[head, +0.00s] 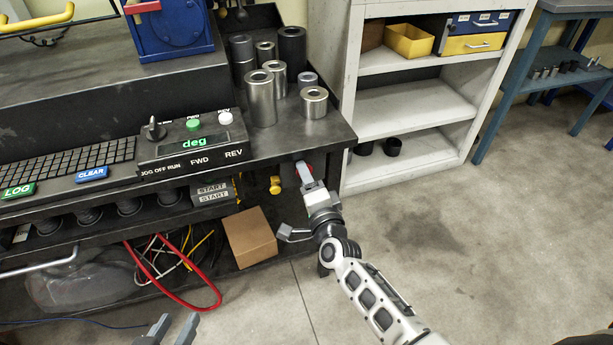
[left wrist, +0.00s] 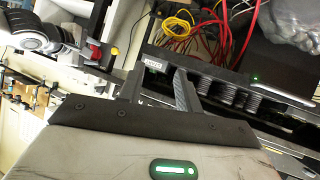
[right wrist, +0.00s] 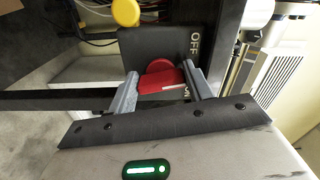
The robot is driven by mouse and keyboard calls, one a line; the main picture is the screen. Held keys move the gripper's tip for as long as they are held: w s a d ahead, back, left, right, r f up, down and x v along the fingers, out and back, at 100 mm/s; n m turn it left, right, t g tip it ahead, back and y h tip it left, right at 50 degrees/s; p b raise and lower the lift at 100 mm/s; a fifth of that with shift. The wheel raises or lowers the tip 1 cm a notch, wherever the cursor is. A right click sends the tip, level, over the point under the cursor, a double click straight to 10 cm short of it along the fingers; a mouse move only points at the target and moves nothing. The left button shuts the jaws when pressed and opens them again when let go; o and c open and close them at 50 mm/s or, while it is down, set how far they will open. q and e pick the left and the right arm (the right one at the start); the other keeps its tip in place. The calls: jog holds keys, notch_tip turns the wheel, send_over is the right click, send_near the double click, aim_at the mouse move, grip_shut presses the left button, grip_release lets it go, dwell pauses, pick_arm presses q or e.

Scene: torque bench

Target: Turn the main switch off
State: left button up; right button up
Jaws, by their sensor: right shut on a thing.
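The main switch is a red rotary handle (right wrist: 160,80) on a dark plate (right wrist: 150,45) at the bench's right end. The plate reads OFF, and ON is partly hidden by a finger. My right gripper (right wrist: 163,78) is shut on the red handle, one finger at each end of it. In the head view the red switch (head: 303,169) is mostly covered by my right gripper (head: 307,180). The switch also shows in the left wrist view (left wrist: 94,52). My left gripper (head: 172,330) is open and empty, low in front of the bench; its two fingers stand apart in the left wrist view (left wrist: 158,82).
A yellow knob (head: 275,185) sits beside the switch. A cardboard box (head: 249,237) and red cables (head: 190,300) are under the bench. Metal sockets (head: 261,98) stand on top, near the control box (head: 190,145). A white shelf (head: 420,105) stands to the right; open floor lies before it.

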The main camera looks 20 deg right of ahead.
jog(key=n+p, duration=0.1)
jog(key=n, duration=0.1)
jog(key=shift+n, duration=0.4)
jog(key=shift+d+f+n+p, duration=0.1)
jog(key=shift+n+p, duration=0.2)
jog(key=shift+n, duration=0.8)
pick_arm(q)
jog(key=shift+s+r, duration=0.1)
jog(key=shift+r, duration=0.15)
pick_arm(e)
jog(key=shift+f+n, duration=0.1)
jog(key=shift+n, duration=0.7)
pick_arm(q)
jog(key=shift+a, duration=0.1)
jog(key=shift+r, duration=0.1)
pick_arm(e)
jog(key=o, duration=1)
pick_arm(q)
jog(key=shift+r, duration=0.1)
